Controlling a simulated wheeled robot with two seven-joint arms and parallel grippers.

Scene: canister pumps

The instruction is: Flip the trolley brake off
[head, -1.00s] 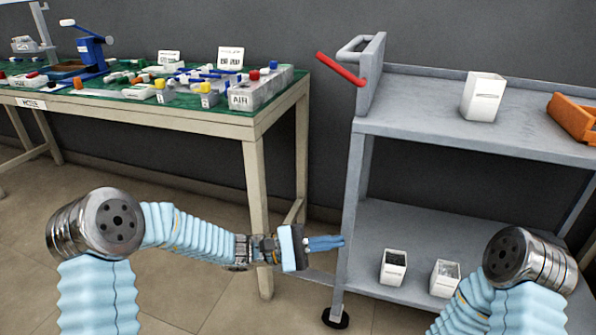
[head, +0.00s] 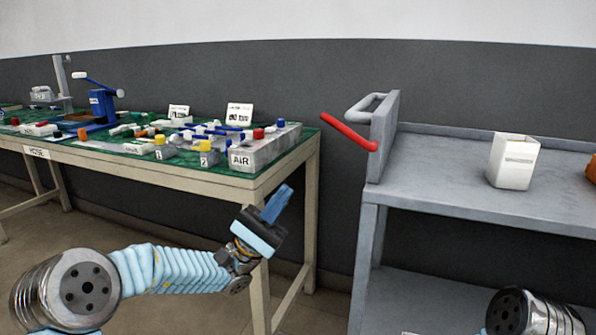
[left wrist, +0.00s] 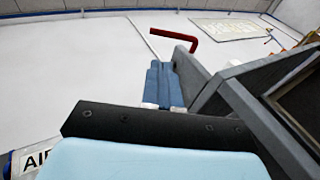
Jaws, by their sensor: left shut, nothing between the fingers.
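The trolley brake is a red lever (head: 348,132) on the end panel of the grey trolley (head: 470,185). It slopes up to the left from its pivot beside the grey push handle. The lever also shows in the left wrist view (left wrist: 176,34), beyond my fingertips. My left gripper (head: 277,203) is shut and empty, its blue fingers pointing up. It is in front of the workbench's right end, below and left of the lever, apart from it. Its fingers show in the left wrist view (left wrist: 163,82). My right gripper is out of view; only part of my right arm shows.
The workbench (head: 190,180) with a green top stands at left. It carries valves, a grey AIR block (head: 262,148) and a blue pump (head: 101,103). A white container (head: 513,160) stands on the trolley's top shelf. A gap separates bench and trolley.

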